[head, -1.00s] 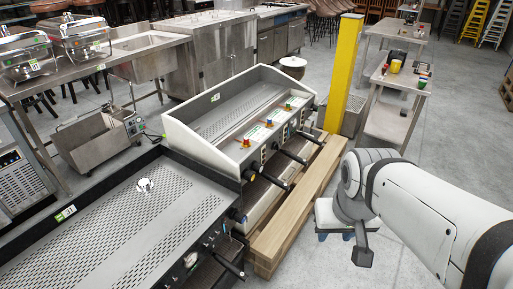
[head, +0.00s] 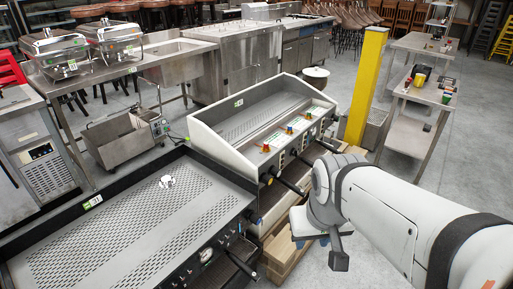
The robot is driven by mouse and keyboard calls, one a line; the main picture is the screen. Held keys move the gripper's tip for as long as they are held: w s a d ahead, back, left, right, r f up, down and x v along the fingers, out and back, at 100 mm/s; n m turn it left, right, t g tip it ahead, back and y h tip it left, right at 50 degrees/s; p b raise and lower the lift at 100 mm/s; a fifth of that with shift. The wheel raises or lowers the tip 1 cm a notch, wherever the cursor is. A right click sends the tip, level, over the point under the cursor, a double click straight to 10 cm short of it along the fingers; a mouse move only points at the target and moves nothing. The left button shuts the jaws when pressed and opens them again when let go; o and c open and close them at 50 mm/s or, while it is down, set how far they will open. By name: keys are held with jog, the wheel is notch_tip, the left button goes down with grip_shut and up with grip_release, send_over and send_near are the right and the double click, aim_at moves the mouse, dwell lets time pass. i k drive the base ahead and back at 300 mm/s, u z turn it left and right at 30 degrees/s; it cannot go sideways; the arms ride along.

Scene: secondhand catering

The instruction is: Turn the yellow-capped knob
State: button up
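A white-sided griddle (head: 262,110) stands in the middle of the head view. Small coloured knobs sit along its front ledge: a red one with some yellow (head: 265,148), a blue one (head: 289,130) and a reddish one (head: 308,116). A yellowish round knob (head: 267,179) shows low at the left end of its front. I cannot tell for sure which is the yellow-capped knob. My gripper (head: 311,241) points down, right of and apart from the griddle front. Its bluish fingertips are mostly hidden under the wrist, so its opening is unclear.
A black-rimmed griddle (head: 68,226) stands at the front left. Dark handles (head: 290,187) stick out from the white griddle's front. A yellow post (head: 364,88) rises behind my arm. A steel table (head: 412,97) stands at the back right; open floor (head: 470,150) lies beside it.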

aim_at(265, 178)
jog(key=z, duration=0.05)
jog(key=i, duration=1)
jog(key=u, duration=0.05)
